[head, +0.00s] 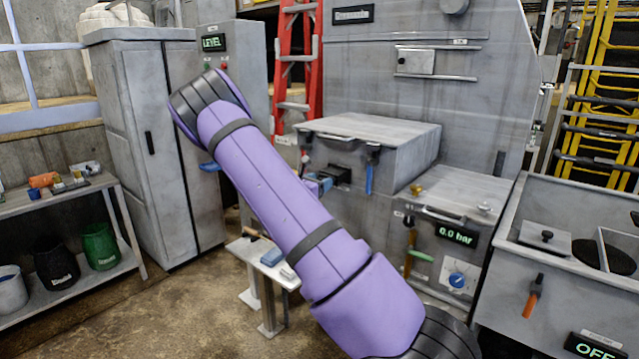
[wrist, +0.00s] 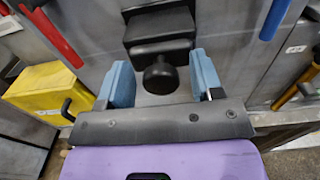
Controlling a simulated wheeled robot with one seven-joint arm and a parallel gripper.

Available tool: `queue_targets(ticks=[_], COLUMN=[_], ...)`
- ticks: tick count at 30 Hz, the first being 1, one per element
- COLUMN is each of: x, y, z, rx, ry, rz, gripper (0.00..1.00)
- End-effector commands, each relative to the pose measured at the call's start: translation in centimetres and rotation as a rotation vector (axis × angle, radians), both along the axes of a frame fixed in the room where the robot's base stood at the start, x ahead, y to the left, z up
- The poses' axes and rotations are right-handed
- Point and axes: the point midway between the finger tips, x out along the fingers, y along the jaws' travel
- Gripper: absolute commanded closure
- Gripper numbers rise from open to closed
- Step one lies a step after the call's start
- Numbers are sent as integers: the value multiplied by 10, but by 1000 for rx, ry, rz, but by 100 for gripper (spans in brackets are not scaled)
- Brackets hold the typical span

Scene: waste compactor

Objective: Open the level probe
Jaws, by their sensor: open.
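In the wrist view a black stepped block with a round black knob (wrist: 160,77) sticks out of the grey machine wall. It is probably the level probe, but I see no label on it. My gripper (wrist: 163,72) is open, its two blue fingers either side of the knob with gaps between. My purple arm hides part of the machine front.
The grey hopper box (head: 375,140) has a blue handle (head: 369,178) hanging at its front. A small bench (head: 250,251) with tools stands below my arm. A yellow box (wrist: 50,93) is left of my gripper. Open floor lies at the lower left.

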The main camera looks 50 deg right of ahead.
Motion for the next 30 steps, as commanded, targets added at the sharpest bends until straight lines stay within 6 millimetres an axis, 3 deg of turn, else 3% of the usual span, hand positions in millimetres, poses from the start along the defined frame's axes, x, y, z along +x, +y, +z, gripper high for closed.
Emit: queue_targets(ticks=[9, 17, 23, 30], x=[0, 0, 0, -2], y=[-2, -2, 2, 43], z=[0, 0, 0, -1], rx=[0, 0, 1, 3], ry=[0, 0, 0, 1], rz=[1, 0, 1, 4], gripper=[40, 100, 100, 100])
